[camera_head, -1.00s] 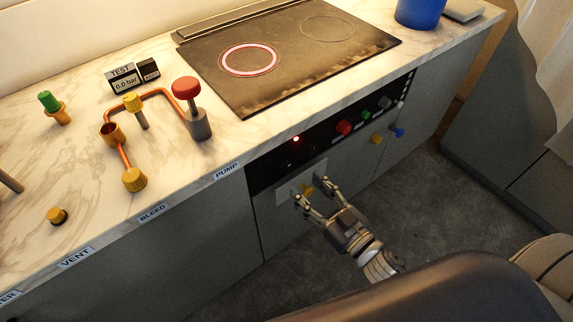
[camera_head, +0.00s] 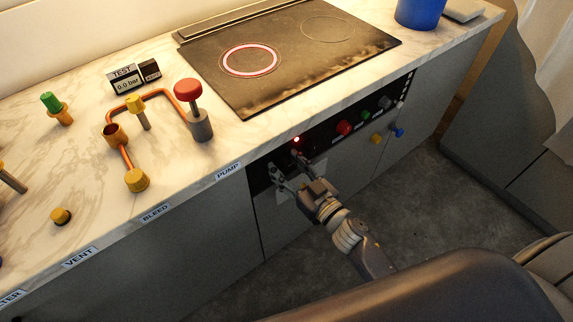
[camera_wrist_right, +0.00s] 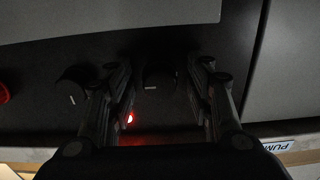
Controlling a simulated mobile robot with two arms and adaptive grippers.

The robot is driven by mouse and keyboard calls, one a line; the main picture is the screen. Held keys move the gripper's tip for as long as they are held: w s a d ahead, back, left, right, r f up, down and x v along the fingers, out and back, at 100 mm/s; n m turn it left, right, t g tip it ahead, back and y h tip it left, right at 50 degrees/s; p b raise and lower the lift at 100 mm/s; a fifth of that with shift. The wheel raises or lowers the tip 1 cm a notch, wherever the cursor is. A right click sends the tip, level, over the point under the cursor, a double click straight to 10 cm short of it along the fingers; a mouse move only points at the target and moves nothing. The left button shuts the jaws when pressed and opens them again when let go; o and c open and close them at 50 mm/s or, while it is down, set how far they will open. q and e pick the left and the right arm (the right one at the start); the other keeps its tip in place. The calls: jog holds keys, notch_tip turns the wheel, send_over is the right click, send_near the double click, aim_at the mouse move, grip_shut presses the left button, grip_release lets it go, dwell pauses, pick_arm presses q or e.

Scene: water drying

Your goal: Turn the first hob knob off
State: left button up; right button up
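The black control panel (camera_head: 322,138) is on the front of the counter below the hob (camera_head: 290,60). The hob's left ring (camera_head: 250,60) glows red. A red light (camera_head: 297,139) is lit on the panel and also shows in the right wrist view (camera_wrist_right: 130,118). My right gripper (camera_head: 287,164) is open at the panel's left end. In the right wrist view, a dark knob with a pale mark (camera_wrist_right: 158,80) sits between its spread fingers, with gaps visible. A second dark knob (camera_wrist_right: 74,80) lies outside the left finger. My left gripper is out of view.
A red knob (camera_head: 345,128), a green knob (camera_head: 365,115) and a grey knob (camera_head: 384,102) are further right on the panel. Yellow (camera_head: 376,139) and blue (camera_head: 397,131) knobs sit below. Copper pipework (camera_head: 123,150) stands on the counter left. The floor is clear.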

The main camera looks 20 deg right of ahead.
jog(key=c, duration=1)
jog(key=shift+n, duration=0.4)
jog(key=n, duration=1.2)
jog(key=n+b, duration=0.1)
jog(key=n, duration=0.4)
jog(key=shift+b, duration=0.3)
